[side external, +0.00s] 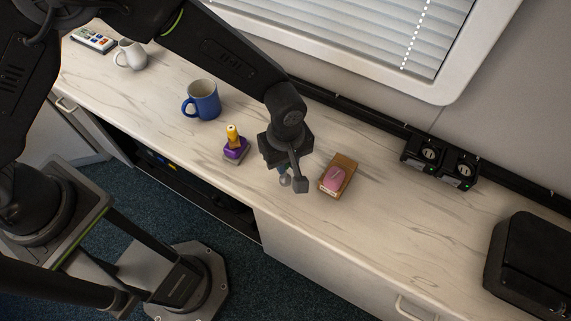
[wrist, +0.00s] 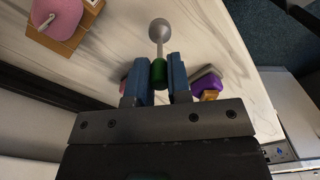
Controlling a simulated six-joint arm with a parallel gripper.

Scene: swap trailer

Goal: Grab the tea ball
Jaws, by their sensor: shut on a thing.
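The tea ball (wrist: 160,30) has a silver ball end, a grey stem and a green handle. In the wrist view its handle sits between the two blue fingers of my gripper (wrist: 161,78), which is shut on it. The ball end points away from the fingers. In the side view the ball end (side external: 285,181) shows just beside my gripper (side external: 291,178), over the counter. I cannot tell there whether it touches the counter.
A pink object on a brown block (side external: 326,190) lies right of my gripper. A purple item with a yellow top (side external: 235,150) stands to the left, with a blue mug (side external: 203,101) behind it. A white mug (side external: 130,55) and black boxes (side external: 440,162) are farther off.

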